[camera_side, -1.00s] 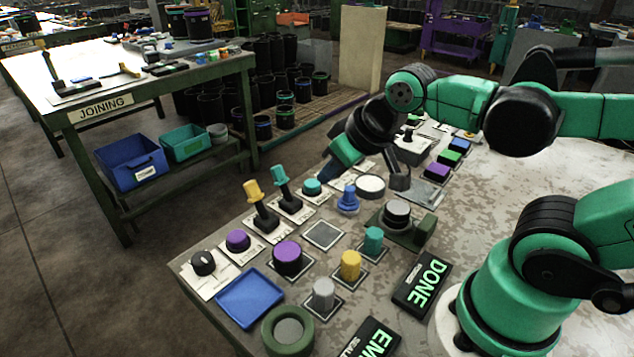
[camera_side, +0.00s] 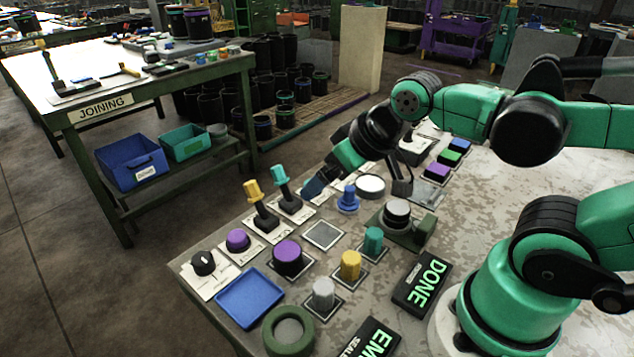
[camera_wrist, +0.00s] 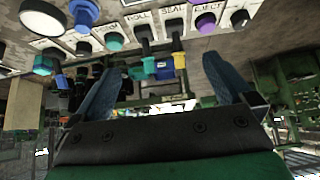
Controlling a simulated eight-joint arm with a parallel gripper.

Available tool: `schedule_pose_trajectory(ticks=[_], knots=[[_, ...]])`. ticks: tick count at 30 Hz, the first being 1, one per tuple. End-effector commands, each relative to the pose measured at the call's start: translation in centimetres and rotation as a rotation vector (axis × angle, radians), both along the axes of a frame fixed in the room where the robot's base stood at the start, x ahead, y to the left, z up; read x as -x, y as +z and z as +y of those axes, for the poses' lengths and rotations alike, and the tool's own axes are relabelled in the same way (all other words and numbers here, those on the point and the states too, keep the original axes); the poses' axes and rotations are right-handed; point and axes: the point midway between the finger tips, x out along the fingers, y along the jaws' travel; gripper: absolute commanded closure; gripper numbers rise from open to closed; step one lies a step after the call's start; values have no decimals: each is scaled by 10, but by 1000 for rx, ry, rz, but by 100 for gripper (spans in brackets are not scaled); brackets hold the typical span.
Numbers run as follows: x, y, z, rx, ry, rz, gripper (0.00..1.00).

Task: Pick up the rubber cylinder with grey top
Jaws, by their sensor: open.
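A short black cylinder with a grey top (camera_side: 397,212) stands upright in a green holder (camera_side: 424,230) near the middle of the bench in the side view. A plain grey cylinder (camera_side: 323,294) stands on a square pad nearer the front. My gripper (camera_side: 313,188) is left of and behind the black cylinder, apart from it, above the row of controls. In the wrist view my gripper (camera_wrist: 162,66) has its two blue fingers wide apart with nothing held between them. I cannot make out the grey-topped cylinder for certain in the wrist view.
A teal lever (camera_side: 282,180) and a yellow lever (camera_side: 255,195) stand close to my gripper. A blue knob (camera_side: 347,200) and a white disc (camera_side: 370,186) are to its right. A purple-topped cylinder (camera_side: 288,257), a yellow cylinder (camera_side: 350,264) and a blue tray (camera_side: 250,297) lie nearer the front.

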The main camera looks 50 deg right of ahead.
Motion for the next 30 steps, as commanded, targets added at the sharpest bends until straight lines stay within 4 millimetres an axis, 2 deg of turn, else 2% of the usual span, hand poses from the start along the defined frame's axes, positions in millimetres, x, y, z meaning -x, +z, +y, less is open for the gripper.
schedule_pose_trajectory(ticks=[4, 7, 13, 15, 19, 24, 30], knots=[[0, -1, -2, 9, 6, 7, 0], [0, -5, -15, 67, 44, 60, 0], [12, -31, -73, 243, 288, 326, 0], [21, -41, -91, 268, 404, 419, 0], [38, -56, -117, 263, 595, 534, 0], [51, -66, -130, 240, 732, 587, 0], [52, -79, -131, 239, 751, 591, 0]])
